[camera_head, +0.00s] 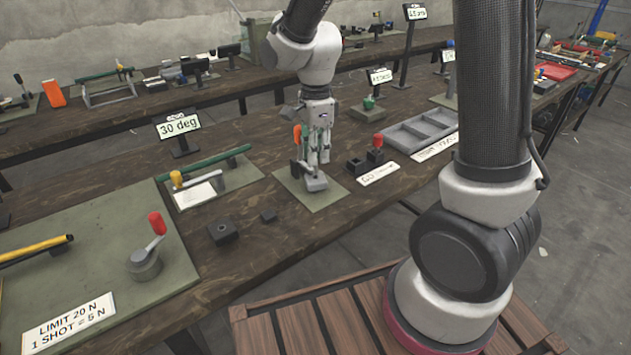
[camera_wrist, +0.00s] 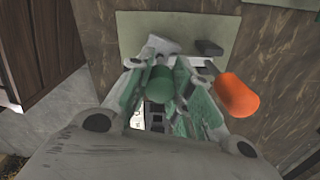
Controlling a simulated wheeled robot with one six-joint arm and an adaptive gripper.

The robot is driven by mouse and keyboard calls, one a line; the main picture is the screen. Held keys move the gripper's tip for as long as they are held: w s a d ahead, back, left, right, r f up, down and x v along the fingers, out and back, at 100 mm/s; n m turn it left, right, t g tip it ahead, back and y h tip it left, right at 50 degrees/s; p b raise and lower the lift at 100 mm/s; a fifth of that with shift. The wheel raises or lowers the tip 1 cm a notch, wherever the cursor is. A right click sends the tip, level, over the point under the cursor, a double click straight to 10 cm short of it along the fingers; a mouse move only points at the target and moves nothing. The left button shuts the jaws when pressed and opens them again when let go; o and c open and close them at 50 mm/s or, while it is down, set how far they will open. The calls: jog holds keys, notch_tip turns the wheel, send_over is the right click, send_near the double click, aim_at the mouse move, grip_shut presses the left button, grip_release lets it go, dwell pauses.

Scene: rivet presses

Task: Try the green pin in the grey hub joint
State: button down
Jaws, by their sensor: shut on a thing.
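My gripper (camera_head: 318,158) points down over a small green mat (camera_head: 330,200) on the workbench. In the wrist view my gripper (camera_wrist: 160,88) is shut on the green pin (camera_wrist: 159,83), whose round end shows between the fingers. The grey hub joint (camera_head: 315,184) sits on the mat just below the fingertips; in the wrist view a light grey part of it (camera_wrist: 160,44) shows beyond the fingers. The fingers hide the pin's lower end, so I cannot tell whether it is inside the hub. An orange handle (camera_wrist: 236,95) stands close beside the fingers.
Black blocks (camera_head: 357,165), one with a red knob (camera_head: 378,141), stand right of the mat, near a grey compartment tray (camera_head: 422,130). A "30 deg" sign (camera_head: 179,126) stands behind left. Small dark blocks (camera_head: 222,231) lie front left. The bench between is clear.

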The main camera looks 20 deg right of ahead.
jog(key=shift+r, duration=1.45)
